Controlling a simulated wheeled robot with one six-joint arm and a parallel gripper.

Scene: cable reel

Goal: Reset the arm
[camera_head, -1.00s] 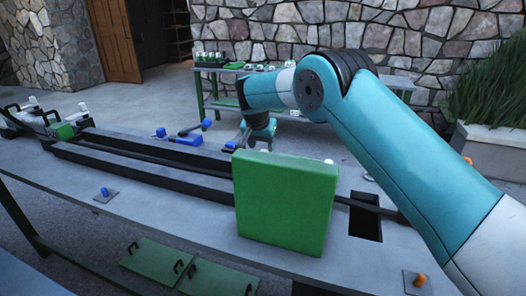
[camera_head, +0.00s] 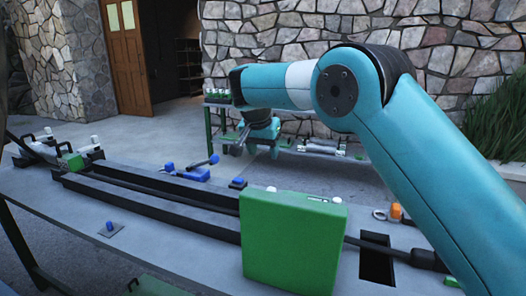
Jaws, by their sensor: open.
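My teal arm reaches in from the right. My gripper (camera_head: 246,142) hangs at the end of the wrist, above the far side of the grey workbench (camera_head: 190,232). It is open, with nothing seen between its fingers, though it is small in the picture. The large green block (camera_head: 290,245) stands upright on the bench, nearer than my gripper and apart from it.
Long black rails (camera_head: 150,200) run along the bench. Blue-handled tools (camera_head: 190,172) lie behind them. A dark rectangular opening (camera_head: 377,260) is right of the block. An orange knob (camera_head: 395,211) stands behind it.

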